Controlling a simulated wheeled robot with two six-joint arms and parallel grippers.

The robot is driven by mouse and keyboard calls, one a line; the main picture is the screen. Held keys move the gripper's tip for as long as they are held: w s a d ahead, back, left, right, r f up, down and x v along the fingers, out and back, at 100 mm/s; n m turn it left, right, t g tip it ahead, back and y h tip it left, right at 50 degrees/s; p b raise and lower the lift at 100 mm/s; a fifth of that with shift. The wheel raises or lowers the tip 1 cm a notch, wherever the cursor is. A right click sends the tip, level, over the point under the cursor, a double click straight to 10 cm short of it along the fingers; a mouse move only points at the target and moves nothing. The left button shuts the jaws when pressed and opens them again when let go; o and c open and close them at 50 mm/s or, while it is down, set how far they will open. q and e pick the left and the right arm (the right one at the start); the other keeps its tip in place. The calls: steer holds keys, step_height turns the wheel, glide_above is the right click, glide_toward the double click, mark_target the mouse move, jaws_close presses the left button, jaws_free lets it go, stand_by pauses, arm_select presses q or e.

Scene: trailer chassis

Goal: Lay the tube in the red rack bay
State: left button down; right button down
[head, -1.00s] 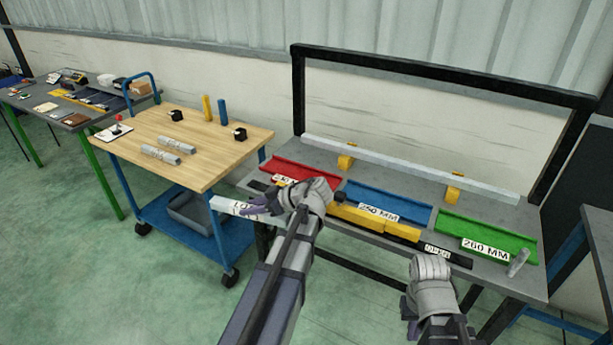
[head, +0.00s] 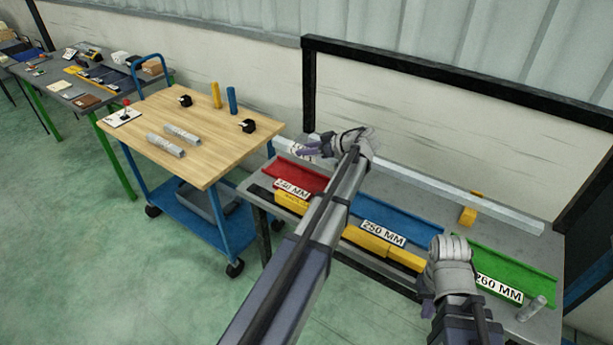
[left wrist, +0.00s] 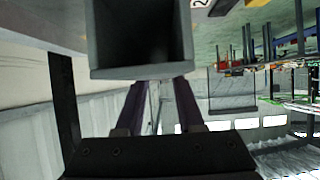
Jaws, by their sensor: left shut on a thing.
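My left gripper (head: 314,150) is shut on a pale grey square tube (head: 287,146). Part of the tube shows left of the fingers in the head view, by the back edge of the red rack bay (head: 305,178). The left wrist view shows the tube's open square end (left wrist: 140,72) close up, above the gripper's fingers (left wrist: 158,105). The red bay is labelled 240 MM and looks empty where visible; my left arm hides its right part. The tube's exact height above the bay is unclear. My right gripper (head: 429,306) hangs in front of the rack, its jaw gap unclear.
The blue bay (head: 400,222) and green bay (head: 510,262) lie to the right. A long pale bar (head: 450,195) on yellow blocks runs behind. A wooden-topped cart (head: 190,115) with two short tubes stands left. Yellow blocks (head: 370,246) sit along the bench front.

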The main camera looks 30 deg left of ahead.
mark_target(307, 181)
arm_select(q)
steer(key=shift+f+b, duration=5.1)
steer(key=shift+r, duration=0.1)
steer(key=c, duration=1)
jaws_free()
steer(key=shift+f, duration=0.2)
steer(key=o, duration=0.5)
steer(key=shift+r, duration=0.1)
